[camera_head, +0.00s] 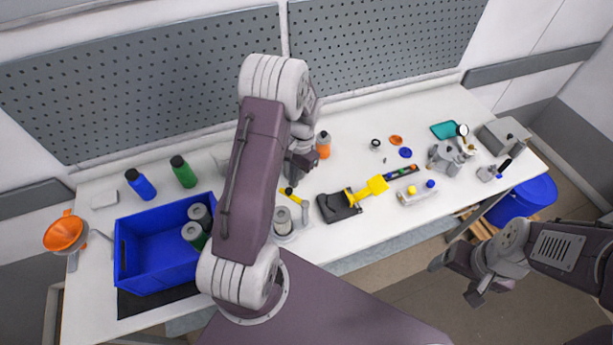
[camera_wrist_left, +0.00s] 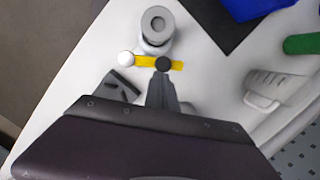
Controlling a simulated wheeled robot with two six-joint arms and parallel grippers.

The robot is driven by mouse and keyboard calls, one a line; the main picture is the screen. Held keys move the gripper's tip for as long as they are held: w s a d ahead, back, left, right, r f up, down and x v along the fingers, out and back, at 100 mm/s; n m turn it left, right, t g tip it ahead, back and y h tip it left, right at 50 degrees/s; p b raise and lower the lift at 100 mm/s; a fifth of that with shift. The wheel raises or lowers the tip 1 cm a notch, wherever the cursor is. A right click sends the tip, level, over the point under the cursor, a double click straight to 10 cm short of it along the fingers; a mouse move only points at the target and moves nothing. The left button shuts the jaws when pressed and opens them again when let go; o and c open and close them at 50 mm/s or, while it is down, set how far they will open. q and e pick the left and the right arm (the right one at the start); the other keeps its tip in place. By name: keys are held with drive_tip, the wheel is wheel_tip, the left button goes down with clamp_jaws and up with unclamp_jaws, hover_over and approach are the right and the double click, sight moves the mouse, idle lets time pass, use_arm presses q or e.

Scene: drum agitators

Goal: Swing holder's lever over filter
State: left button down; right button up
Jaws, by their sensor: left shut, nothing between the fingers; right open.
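The filter, a grey cylinder with a round hole in its top, stands upright in the holder (camera_head: 282,239) at the table's front edge. The filter (camera_head: 282,216) also shows in the left wrist view (camera_wrist_left: 156,24). The holder's yellow lever (camera_head: 298,199) lies beside the filter, not over it; it also shows in the left wrist view (camera_wrist_left: 146,62), with a white ball by one end. My left gripper (camera_head: 291,183) is shut and empty; its tips are close to a dark round knob on the lever, and contact cannot be told. My right gripper (camera_head: 475,295) is open, off the table.
A blue crate (camera_head: 125,255) with grey-topped bottles stands left of the holder. A black and yellow tool (camera_head: 340,206) lies to its right. An orange bottle (camera_head: 323,145) stands behind my left arm.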

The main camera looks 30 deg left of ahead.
sight(287, 192)
use_arm(q)
drive_tip(key=s+n, duration=0.1)
drive_tip(key=n, duration=0.1)
drive_tip(key=s+a+n+h, duration=0.1)
drive_tip(key=s+n, duration=0.1)
drive_tip(key=n, duration=0.1)
drive_tip(key=shift+n, duration=0.3)
drive_tip(key=shift+s+d+n+t+h, duration=0.1)
drive_tip(key=shift+s+n+h, duration=0.1)
drive_tip(key=shift+s+n, duration=0.45)
drive_tip(key=shift+s+d+n+t+h, duration=0.1)
drive_tip(key=shift+s+n+h, duration=0.15)
drive_tip(key=shift+n, duration=0.7)
drive_tip(key=shift+s+d+n+t+h, duration=0.15)
drive_tip(key=shift+s+n, duration=0.3)
drive_tip(key=shift+n, duration=0.35)
drive_tip(key=shift+s, duration=0.1)
